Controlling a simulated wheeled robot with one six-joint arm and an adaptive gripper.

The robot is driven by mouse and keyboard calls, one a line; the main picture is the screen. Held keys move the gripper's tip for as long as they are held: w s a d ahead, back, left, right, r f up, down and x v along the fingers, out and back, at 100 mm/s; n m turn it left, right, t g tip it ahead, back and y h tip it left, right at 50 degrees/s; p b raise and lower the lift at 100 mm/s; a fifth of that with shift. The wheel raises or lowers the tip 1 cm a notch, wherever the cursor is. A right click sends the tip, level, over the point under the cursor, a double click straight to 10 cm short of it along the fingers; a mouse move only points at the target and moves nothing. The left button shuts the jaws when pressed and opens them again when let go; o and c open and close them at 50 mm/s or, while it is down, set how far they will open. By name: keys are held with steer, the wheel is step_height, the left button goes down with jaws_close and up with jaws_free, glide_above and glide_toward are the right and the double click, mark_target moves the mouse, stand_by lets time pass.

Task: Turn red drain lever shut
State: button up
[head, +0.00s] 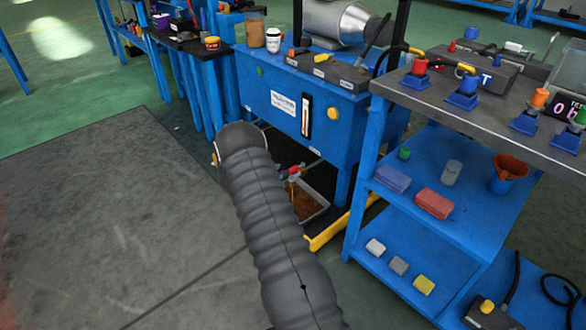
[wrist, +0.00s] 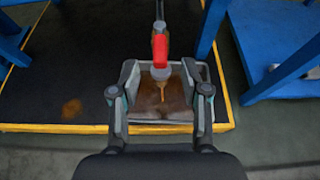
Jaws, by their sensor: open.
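The red drain lever (wrist: 160,50) is on a pipe below the blue tank (head: 285,100); it also shows in the head view (head: 293,171), just right of my arm. In the wrist view it points along the pipe, toward me. A thin brown stream seems to fall from the outlet below it into a grey tray (head: 318,212) holding brown liquid. My gripper (wrist: 160,78) is open, its two fingers apart on either side of the outlet and tray, with the lever ahead between them. I see no contact. In the head view my arm hides the gripper.
A yellow-edged black platform (wrist: 60,127) lies under the tray. Blue legs stand close on the right in the wrist view. A blue shelf cart (head: 440,215) with blocks and valves stands right of the tank. The grey floor mat (head: 100,220) at left is clear.

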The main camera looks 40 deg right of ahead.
mark_target(293, 168)
steer(key=x, duration=0.8)
jaws_close()
